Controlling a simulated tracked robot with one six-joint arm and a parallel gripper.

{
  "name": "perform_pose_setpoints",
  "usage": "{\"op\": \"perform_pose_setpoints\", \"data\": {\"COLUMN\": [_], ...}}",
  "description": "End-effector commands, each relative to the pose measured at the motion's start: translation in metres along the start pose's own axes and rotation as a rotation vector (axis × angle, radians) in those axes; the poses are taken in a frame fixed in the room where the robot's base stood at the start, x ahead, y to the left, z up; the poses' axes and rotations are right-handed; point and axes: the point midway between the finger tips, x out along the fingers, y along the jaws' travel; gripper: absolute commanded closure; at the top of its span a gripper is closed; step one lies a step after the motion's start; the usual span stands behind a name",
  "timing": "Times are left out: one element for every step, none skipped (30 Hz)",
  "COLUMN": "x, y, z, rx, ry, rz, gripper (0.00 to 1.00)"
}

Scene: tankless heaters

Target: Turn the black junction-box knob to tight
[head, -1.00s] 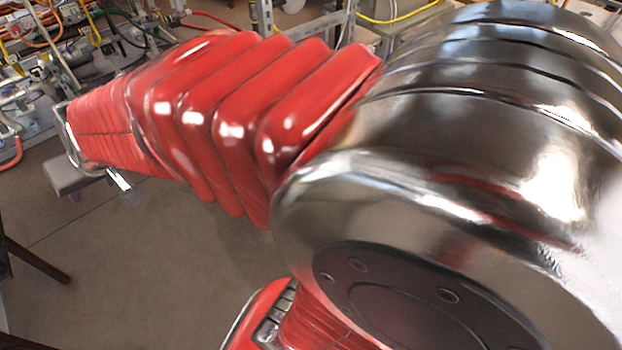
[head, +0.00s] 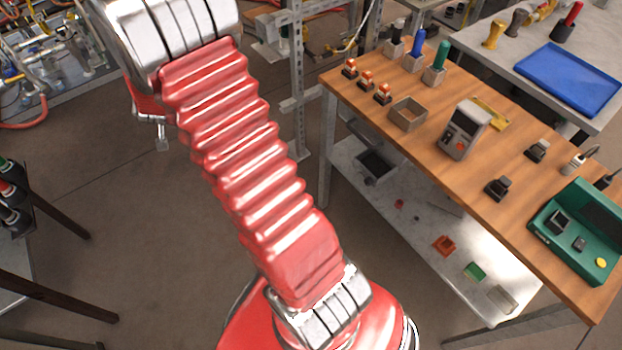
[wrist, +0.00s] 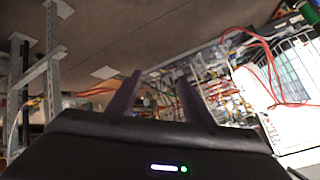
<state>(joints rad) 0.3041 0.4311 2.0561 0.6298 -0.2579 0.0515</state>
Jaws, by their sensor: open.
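I cannot pick out the black junction-box knob for certain in either view. My gripper (wrist: 160,76) shows in the wrist view as two dark fingers, spread apart and with nothing visibly held between them. Beyond the fingers is a blurred rack of pipes, cables and fittings (wrist: 215,80). In the head view my red arm rises from the bottom middle to the upper left, and the fingers cannot be made out there.
A wooden workbench (head: 455,160) stands at right with a grey device (head: 465,128), small black items (head: 498,188) and a green case (head: 585,235). Behind it is a grey table with a blue tray (head: 570,78). Piping (head: 40,50) stands at upper left. Open floor lies between.

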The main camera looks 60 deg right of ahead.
Motion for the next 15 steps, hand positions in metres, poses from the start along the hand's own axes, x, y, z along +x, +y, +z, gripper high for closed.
{"op": "perform_pose_setpoints", "data": {"x": [0.016,0.024,0.034,0.041,0.048,0.058,0.065,0.071,0.079,0.085,0.091,0.099,0.104,0.109,0.115], "y": [0.014,0.022,0.033,0.041,0.049,0.061,0.070,0.079,0.092,0.101,0.111,0.124,0.135,0.145,0.159], "z": [0.000,0.000,-0.001,-0.001,-0.001,-0.001,-0.001,-0.001,0.000,0.001,0.002,0.003,0.004,0.006,0.008], "rx": [0.023,0.035,0.053,0.065,0.077,0.092,0.104,0.114,0.128,0.137,0.147,0.159,0.168,0.177,0.186], "ry": [0.018,0.030,0.048,0.063,0.076,0.093,0.107,0.122,0.140,0.153,0.168,0.187,0.201,0.215,0.234], "rz": [0.028,0.044,0.065,0.080,0.096,0.118,0.135,0.151,0.174,0.192,0.209,0.234,0.252,0.271,0.296], "gripper": [0.54,0.54,0.54,0.54,0.54,0.54,0.54,0.54,0.54,0.54,0.54,0.54,0.54,0.54,0.54]}}
